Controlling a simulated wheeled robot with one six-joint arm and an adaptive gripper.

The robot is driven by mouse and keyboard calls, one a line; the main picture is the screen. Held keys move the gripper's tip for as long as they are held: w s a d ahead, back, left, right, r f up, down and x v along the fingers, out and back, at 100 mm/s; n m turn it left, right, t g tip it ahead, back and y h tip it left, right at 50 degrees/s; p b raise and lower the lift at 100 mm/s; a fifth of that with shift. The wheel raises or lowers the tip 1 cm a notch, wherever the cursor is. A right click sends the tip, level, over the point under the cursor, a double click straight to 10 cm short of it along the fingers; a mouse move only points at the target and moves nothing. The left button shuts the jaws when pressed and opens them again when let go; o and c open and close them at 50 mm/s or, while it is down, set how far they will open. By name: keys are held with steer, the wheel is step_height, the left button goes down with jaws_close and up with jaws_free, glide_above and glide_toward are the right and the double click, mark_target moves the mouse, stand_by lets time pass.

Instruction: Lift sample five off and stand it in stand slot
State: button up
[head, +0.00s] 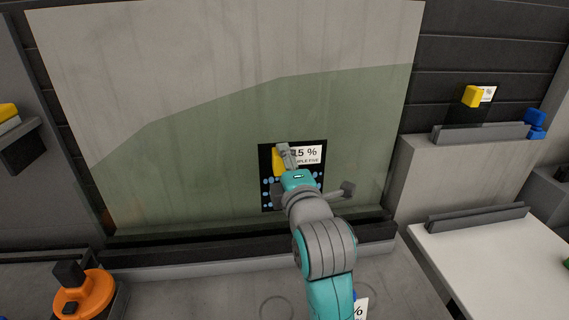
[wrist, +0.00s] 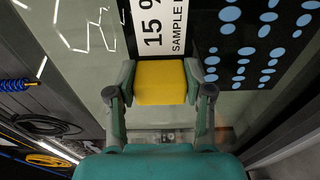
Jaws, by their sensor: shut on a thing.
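Sample five (head: 266,195) is a dark card with blue dots and a white label reading "15 %" and "SAMPLE FIVE". In the head view it is upright against the large greenish glass pane (head: 190,160), low and right of centre. Its yellow grip block (wrist: 160,82) sits between my gripper's fingers in the wrist view. My gripper (wrist: 160,84) is shut on that block. In the head view my gripper (head: 287,157) and arm cover part of the card. I cannot tell whether the card touches the glass. Slotted grey stands (head: 478,217) are at the right.
Another dark sample with a yellow block (head: 472,96) stands in the upper right rail (head: 480,133), with a blue item (head: 535,122) beside it. An orange round tool (head: 84,297) is at lower left. The white right-hand table (head: 500,260) is mostly clear.

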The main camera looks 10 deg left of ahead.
steer(key=shift+c, duration=0.9)
steer(key=a+r+v, duration=0.1)
steer(key=v, duration=0.8)
stand_by(1.1)
steer(key=shift+s, duration=0.15)
